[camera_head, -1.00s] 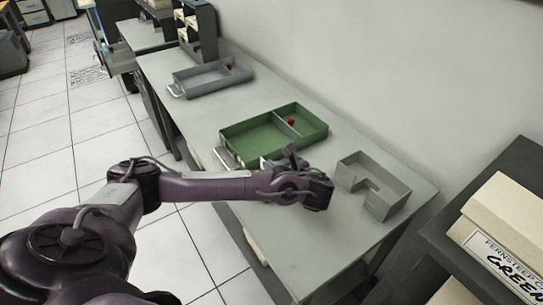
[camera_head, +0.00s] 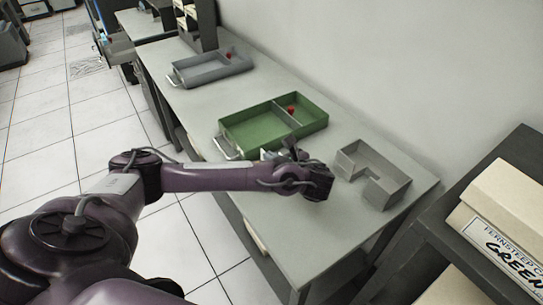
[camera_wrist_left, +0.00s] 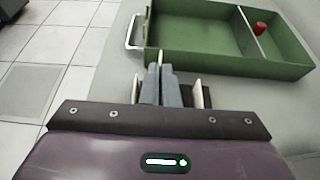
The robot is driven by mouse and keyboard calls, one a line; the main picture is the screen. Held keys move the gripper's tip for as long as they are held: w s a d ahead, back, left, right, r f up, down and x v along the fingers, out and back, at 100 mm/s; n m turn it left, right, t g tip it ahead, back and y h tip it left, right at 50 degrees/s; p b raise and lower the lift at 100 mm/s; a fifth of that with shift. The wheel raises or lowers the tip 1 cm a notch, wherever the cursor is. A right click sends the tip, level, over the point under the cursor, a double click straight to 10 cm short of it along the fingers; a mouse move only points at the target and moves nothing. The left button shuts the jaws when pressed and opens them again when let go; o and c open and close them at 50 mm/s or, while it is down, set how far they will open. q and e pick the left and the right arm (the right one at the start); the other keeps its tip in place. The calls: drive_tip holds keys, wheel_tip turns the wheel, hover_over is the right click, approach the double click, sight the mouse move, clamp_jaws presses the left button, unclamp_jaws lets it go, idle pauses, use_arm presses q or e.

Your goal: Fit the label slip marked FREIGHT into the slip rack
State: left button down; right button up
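My left gripper (camera_wrist_left: 160,88) reaches over the worktable, in front of the green tray. In the left wrist view its two blue-grey fingers are close together. A thin pale strip (camera_wrist_left: 160,57), seen edge-on, stands between their tips; it looks like a label slip, but no marking can be read. In the head view the wrist hides most of the fingers (camera_head: 270,154). I cannot identify the slip rack with certainty. A grey open-topped, notched holder (camera_head: 388,190) stands on the table right of my left wrist, apart from it. My right gripper is out of view.
The green divided tray (camera_head: 240,141) has a wire handle and a small red object (camera_head: 291,109) in it. A grey tray (camera_head: 190,79) lies farther back. A dark shelf with a labelled box (camera_head: 505,205) is at right. The table front (camera_head: 300,240) is clear.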

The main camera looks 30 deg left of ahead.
use_arm(q)
drive_tip(key=shift+f+b, duration=0.4)
drive_tip(key=shift+f, duration=0.35)
drive_tip(key=shift+f+b, duration=0.3)
drive_tip(key=shift+f, duration=0.4)
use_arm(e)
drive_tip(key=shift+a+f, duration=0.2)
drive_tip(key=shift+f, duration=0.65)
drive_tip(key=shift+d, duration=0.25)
use_arm(q)
drive_tip(key=shift+f, duration=0.25)
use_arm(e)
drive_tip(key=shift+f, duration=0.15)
use_arm(q)
drive_tip(key=shift+f+b, duration=0.4)
drive_tip(key=shift+f, duration=0.05)
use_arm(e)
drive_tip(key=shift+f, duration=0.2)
use_arm(q)
drive_tip(key=c, duration=2.1)
unclamp_jaws()
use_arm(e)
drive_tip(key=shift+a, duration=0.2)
use_arm(q)
drive_tip(key=o, duration=0.5)
